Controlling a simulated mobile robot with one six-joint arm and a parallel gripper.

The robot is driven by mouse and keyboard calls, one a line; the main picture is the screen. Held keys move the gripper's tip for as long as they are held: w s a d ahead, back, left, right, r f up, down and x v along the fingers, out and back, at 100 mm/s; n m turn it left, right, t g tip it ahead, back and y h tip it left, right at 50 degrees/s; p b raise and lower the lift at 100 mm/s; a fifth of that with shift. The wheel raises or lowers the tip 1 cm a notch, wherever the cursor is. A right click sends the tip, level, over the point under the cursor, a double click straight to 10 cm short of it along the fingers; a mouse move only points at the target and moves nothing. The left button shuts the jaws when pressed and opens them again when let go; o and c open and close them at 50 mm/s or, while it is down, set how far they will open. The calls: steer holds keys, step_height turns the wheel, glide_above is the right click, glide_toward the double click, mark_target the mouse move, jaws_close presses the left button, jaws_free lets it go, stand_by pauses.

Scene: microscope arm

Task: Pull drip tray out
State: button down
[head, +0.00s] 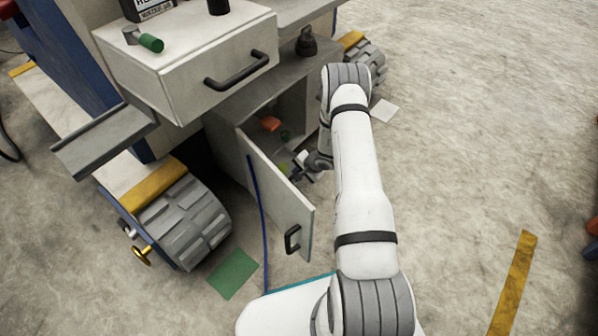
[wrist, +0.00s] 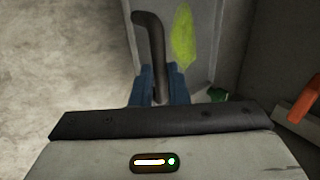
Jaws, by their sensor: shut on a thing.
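My gripper (wrist: 158,86) has its blue fingers shut on a dark bent handle (wrist: 152,40), seen in the wrist view. The handle lies against a pale grey piece (wrist: 205,35) with a yellow-green patch, which looks like the drip tray; its full outline is hidden. In the head view my gripper (head: 299,167) is low at the cabinet opening, right of the open door, and partly hidden. The tray is too small and covered there to make out clearly.
The cabinet door (head: 270,190) stands open left of my arm. A drawer (head: 210,70) juts out above. An orange thing (head: 270,124) lies inside the cabinet; it also shows in the wrist view (wrist: 298,100). Bare floor (head: 480,150) lies to the right.

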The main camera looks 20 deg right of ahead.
steer(key=c, duration=1.4)
jaws_free()
steer(key=shift+s, duration=0.1)
steer(key=p+v, duration=0.2)
steer(key=v, duration=0.6)
